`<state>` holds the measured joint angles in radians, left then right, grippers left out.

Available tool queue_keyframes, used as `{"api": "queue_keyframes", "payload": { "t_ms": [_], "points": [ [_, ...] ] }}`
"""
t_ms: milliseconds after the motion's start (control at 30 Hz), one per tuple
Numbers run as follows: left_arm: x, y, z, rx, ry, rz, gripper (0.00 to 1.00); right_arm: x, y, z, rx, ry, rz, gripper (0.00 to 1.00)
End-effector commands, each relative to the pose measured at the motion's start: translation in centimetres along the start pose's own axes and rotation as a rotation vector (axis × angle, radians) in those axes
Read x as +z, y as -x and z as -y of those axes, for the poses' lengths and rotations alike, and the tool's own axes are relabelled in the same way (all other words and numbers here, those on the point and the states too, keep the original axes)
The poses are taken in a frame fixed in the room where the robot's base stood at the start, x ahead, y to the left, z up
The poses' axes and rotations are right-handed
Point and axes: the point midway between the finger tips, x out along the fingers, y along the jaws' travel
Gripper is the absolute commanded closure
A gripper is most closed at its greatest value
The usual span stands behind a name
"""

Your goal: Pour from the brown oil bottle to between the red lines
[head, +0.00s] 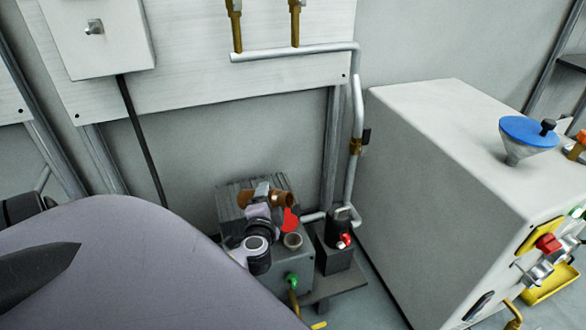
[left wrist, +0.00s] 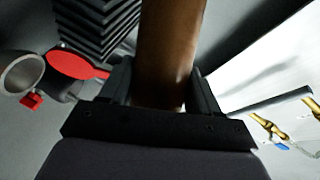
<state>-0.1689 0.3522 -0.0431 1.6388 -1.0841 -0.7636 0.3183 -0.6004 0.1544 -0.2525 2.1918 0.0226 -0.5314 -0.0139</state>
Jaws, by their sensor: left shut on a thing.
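The brown oil bottle (head: 282,199) is in my left gripper (head: 264,196), above the grey machine with the dark ribbed block. The bottle looks tilted well over in the head view. In the left wrist view the brown bottle (left wrist: 170,45) stands between the two dark fingers, which are shut on it. A round filler mouth (head: 292,240) with a red lid (head: 291,220) swung open lies just below and right of the bottle. They also show in the left wrist view, mouth (left wrist: 22,72) and lid (left wrist: 78,65). I see no red lines. My right gripper is not in view.
A dark ribbed block (head: 229,204) stands behind the gripper. A small black unit with a red knob (head: 344,241) sits to the right. A large pale cabinet (head: 440,170) carries a blue-topped funnel (head: 527,131). A grey pipe (head: 355,120) runs down the wall behind.

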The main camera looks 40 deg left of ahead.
Motion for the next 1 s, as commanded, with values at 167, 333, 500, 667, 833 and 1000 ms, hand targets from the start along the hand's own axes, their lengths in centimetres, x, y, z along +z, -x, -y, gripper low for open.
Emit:
{"api": "queue_keyframes", "payload": {
  "t_ms": [167,333,500,667,833,1000],
  "points": [
    [-0.02,-0.03,-0.01,-0.008,-0.014,0.000,0.81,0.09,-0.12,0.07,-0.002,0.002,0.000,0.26],
    [0.00,-0.04,-0.06,-0.013,-0.027,0.001,0.81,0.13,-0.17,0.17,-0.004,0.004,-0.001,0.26],
    [0.03,-0.05,-0.11,-0.018,-0.039,0.002,0.81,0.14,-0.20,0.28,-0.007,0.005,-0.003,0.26],
    [0.05,-0.06,-0.15,-0.023,-0.052,0.003,0.81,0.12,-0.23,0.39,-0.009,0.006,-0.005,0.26],
    [0.11,-0.10,-0.32,-0.029,-0.066,0.003,0.81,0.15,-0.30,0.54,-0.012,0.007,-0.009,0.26],
    [0.16,-0.13,-0.51,-0.034,-0.078,0.004,0.81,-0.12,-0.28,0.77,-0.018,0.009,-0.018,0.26]
  ]
}}
